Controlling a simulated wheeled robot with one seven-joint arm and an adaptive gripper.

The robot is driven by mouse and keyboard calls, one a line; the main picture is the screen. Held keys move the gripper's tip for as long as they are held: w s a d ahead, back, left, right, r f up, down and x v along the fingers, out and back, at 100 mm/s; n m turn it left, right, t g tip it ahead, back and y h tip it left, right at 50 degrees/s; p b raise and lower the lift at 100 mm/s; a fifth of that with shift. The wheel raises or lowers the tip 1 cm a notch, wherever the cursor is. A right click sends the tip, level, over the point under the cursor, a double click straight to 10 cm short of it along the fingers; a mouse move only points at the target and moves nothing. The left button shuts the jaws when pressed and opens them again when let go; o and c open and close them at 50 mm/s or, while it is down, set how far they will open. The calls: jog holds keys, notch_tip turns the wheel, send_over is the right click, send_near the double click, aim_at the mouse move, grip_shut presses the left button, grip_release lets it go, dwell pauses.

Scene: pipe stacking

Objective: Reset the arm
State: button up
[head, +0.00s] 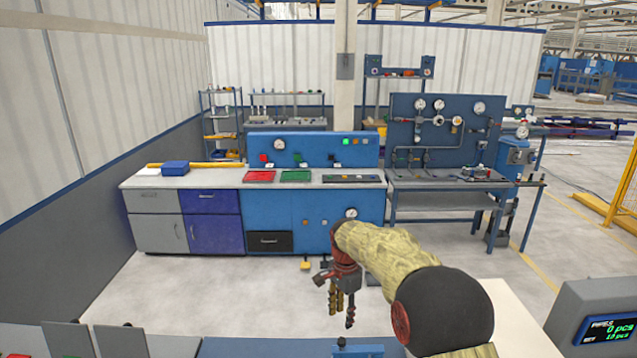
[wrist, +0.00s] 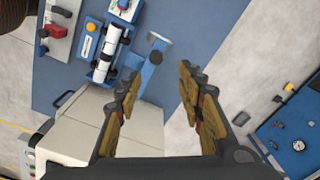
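My gripper (head: 342,302) hangs down in front of the workbenches in the head view, with its fingers pointing at the floor. It also shows in the wrist view (wrist: 159,80). Its two yellow-brown fingers are spread apart, with nothing between them. My arm reaches in from the lower right. Below the gripper in the wrist view is a blue bench surface (wrist: 205,30). On it is a fixture with white cylindrical parts (wrist: 110,45), left of the fingers. The left finger hides part of this area.
A long blue and white workbench (head: 215,178) stands beyond, with a gauge panel bench (head: 440,183) to its right. Grey panels (head: 120,341) line the near left edge. A counter display (head: 606,330) stands at the lower right. Grey floor (head: 190,290) lies clear between.

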jog(key=s+d+r+n+t+b, duration=0.1)
jog(key=s+d+n+b, duration=0.2)
jog(key=s, duration=1)
jog(key=s+d+r+n+t+b, duration=0.1)
jog(key=s+d+n+b, duration=0.3)
jog(key=s, duration=0.9)
jog(key=s+d+r+n+t+b, duration=0.1)
jog(key=s+d+n+t+b, duration=0.2)
jog(key=s, duration=1.1)
jog(key=d+n+b, duration=0.1)
jog(key=n+b, duration=0.1)
jog(key=b, duration=0.1)
jog(key=shift+d+b, duration=0.15)
jog(key=shift+b, duration=0.2)
